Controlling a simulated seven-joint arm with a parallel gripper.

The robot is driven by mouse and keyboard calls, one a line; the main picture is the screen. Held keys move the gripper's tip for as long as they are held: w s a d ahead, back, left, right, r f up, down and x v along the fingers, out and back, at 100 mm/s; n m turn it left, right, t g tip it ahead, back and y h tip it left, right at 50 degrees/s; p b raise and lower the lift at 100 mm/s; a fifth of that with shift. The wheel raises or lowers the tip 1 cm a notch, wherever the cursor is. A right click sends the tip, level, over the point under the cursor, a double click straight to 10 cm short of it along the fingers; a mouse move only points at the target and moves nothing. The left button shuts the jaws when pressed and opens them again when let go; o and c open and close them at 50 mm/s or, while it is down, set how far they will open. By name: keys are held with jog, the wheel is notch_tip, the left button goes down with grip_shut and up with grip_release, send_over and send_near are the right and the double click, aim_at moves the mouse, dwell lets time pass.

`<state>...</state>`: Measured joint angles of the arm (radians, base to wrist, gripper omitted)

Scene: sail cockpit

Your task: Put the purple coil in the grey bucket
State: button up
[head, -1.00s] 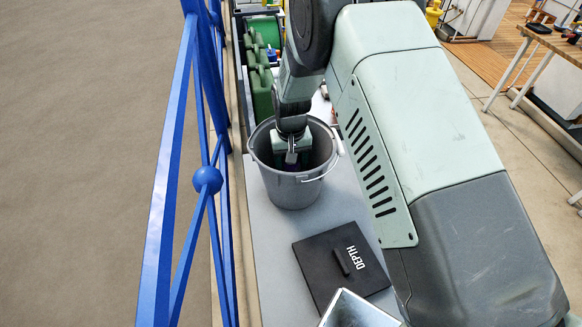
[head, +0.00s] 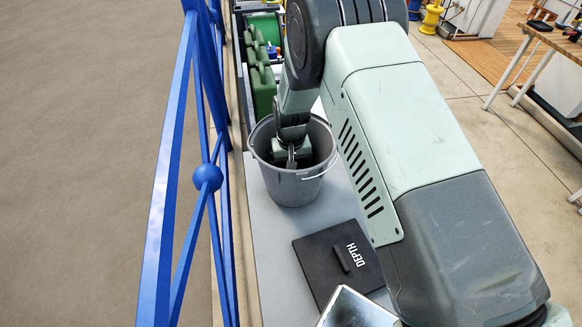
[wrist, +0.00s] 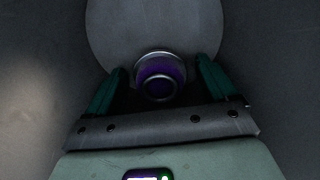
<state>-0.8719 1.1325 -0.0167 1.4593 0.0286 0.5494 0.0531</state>
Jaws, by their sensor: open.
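The grey bucket (head: 296,190) stands upright on the grey bench top, its handle hanging at the right side. My gripper (head: 291,160) is down inside the bucket's mouth; the front rim hides its lower end in the head view. In the wrist view my gripper (wrist: 160,82) is open, with one teal finger on each side of the purple coil (wrist: 158,76). The coil is a round purple piece with a pale rim. It lies between the fingers, with a gap visible on both sides, over the bucket's round floor (wrist: 110,28). The coil is hidden in the head view.
A black flat case marked DEPTH (head: 325,262) lies in front of the bucket. Green canisters (head: 262,88) stand behind it. A blue railing (head: 207,178) runs along the left. My arm covers much of the right side.

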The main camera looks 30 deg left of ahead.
jog(key=shift+r, duration=0.1)
notch_tip(320, 180, up, 12)
dwell(0.5)
jog(key=w+d+r+m+t+y, duration=0.1)
jog(key=w+d+r+m+t, duration=0.15)
jog(key=d+r, duration=1.9)
jog(key=s+d+r+m+t, duration=0.1)
jog(key=s+d+r+m, duration=0.1)
jog(key=s+d+r, duration=0.3)
jog(key=s+d+r+m, duration=0.2)
jog(key=d+r, duration=0.2)
jog(key=d, duration=0.3)
jog(key=s+d+m+t, duration=0.2)
jog(key=s+d, duration=0.5)
jog(key=s, duration=0.3)
jog(key=shift+s+d+r+h, duration=0.2)
jog(key=shift+s+r+h, duration=0.05)
jog(key=shift+r+h, duration=0.15)
